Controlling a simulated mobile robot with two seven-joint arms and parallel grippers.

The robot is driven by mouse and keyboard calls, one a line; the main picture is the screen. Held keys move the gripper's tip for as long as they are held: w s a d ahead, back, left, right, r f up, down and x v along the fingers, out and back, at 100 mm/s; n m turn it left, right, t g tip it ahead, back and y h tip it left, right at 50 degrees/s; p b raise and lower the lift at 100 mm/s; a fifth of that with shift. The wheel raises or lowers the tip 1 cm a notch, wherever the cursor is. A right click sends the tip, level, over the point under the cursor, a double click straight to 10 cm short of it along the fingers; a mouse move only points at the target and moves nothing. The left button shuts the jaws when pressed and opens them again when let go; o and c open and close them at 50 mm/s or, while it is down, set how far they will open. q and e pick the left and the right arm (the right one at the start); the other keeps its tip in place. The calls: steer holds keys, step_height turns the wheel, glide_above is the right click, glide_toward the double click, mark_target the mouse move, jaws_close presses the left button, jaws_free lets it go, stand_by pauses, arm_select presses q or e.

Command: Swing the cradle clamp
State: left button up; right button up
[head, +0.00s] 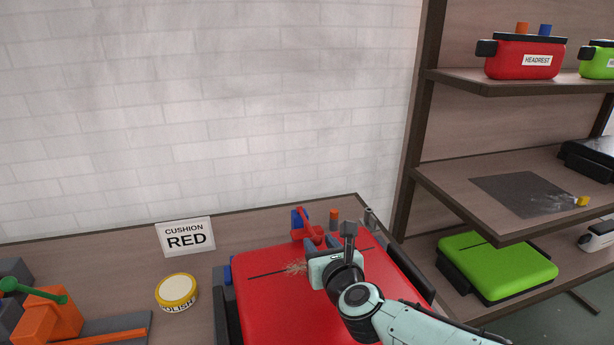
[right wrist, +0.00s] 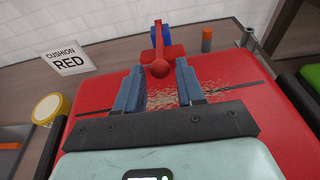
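In the head view the red lever (head: 304,233) is partly behind my gripper. My right gripper (head: 321,243) is over the cushion. In the right wrist view its fingers (right wrist: 158,80) are spread apart, with the knob seen in the gap just past the fingertips. Contact cannot be told. The red cushion (head: 270,310) lies in a dark cradle with blue parts and bears a pale scuffed patch. My left gripper is not in view.
An orange block with a green handle (head: 36,290) stands far left. An orange peg (head: 334,218) is behind the cushion. A shelf (head: 450,180) stands at the right.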

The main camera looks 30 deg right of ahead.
mark_target(314, 234)
steer(key=shift+w+d+f, duration=0.1)
steer(key=shift+w+f, duration=0.05)
steer(key=shift+w, duration=0.3)
steer(key=shift+c, duration=0.9)
steer(key=c, duration=0.4)
steer(key=shift+w+r+p, duration=0.1)
steer(key=shift+r+p, duration=0.45)
steer(key=shift+r, duration=0.2)
steer(key=shift+w+d+r+p, duration=0.1)
steer(key=shift+w+r+p, duration=0.1)
steer(key=shift+r+p, duration=0.5)
steer(key=shift+w+d+r+p, duration=0.1)
steer(key=shift+w+r+p, duration=0.1)
steer(key=shift+r+p, duration=0.45)
steer(key=shift+w+r, duration=0.1)
steer(key=shift+r, duration=0.1)
steer(key=shift+w+d+r+p, duration=0.1)
steer(key=shift+w+r+p, duration=0.4)
steer(key=shift+r+p, duration=0.35)
steer(key=shift+w+d+r+p, duration=0.1)
steer(key=shift+w+r+p, duration=0.4)
steer(key=shift+r+p, duration=0.3)
steer(key=shift+w+r, duration=0.2)
